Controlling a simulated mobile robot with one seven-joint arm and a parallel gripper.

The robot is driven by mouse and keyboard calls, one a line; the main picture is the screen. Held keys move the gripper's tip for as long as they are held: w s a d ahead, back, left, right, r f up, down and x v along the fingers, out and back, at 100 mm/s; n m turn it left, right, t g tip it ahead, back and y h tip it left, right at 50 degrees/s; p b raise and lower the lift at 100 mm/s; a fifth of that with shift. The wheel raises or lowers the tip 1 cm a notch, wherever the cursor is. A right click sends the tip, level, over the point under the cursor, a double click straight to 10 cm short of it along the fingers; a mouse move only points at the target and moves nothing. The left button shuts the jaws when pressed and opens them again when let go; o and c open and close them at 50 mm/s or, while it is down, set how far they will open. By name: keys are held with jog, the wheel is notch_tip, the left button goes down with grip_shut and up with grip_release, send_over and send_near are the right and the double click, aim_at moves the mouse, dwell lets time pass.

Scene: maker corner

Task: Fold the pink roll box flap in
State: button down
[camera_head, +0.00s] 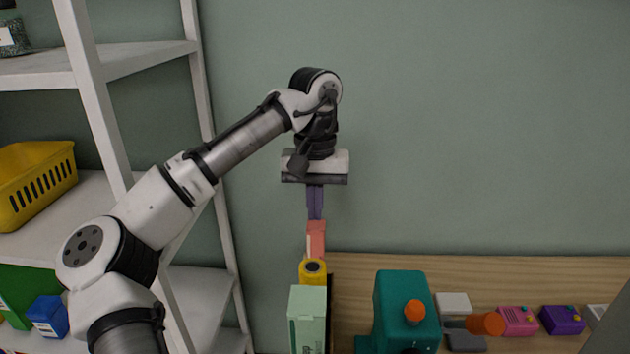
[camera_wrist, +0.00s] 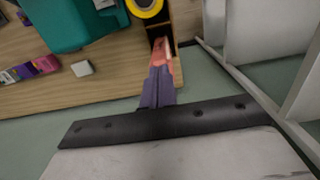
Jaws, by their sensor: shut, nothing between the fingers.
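A salmon-pink piece (camera_head: 316,240), which looks like the pink roll box or its flap, stands at the back left end of the wooden table, behind a yellow roll. In the wrist view the salmon-pink piece (camera_wrist: 160,50) shows just beyond my fingertips, beside a dark-edged wooden side. My gripper (camera_head: 315,216) points down with its purple fingers shut and empty, right above the pink piece. In the wrist view my gripper (camera_wrist: 158,72) overlaps the piece's near end; I cannot tell whether they touch. The flap's angle is unclear, and the lower part is hidden.
The yellow roll (camera_head: 312,268) and a mint-green box (camera_head: 307,320) stand in line in front. A teal machine (camera_head: 400,300) with an orange knob is to the right. Small pink (camera_head: 517,321) and purple (camera_head: 562,320) boxes lie farther right. A white shelf (camera_head: 205,110) stands at left.

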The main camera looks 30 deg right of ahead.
aim_at(315, 231)
jog(key=shift+f, duration=1.25)
jog(key=shift+s+a+f+b, duration=0.1)
jog(key=shift+s+f+b, duration=0.05)
jog(key=shift+f+b, duration=0.4)
jog(key=shift+s+a+t+h+b, duration=0.1)
jog(key=shift+t+h+b, duration=0.5)
jog(key=shift+t, duration=0.2)
jog(key=shift+f, duration=0.1)
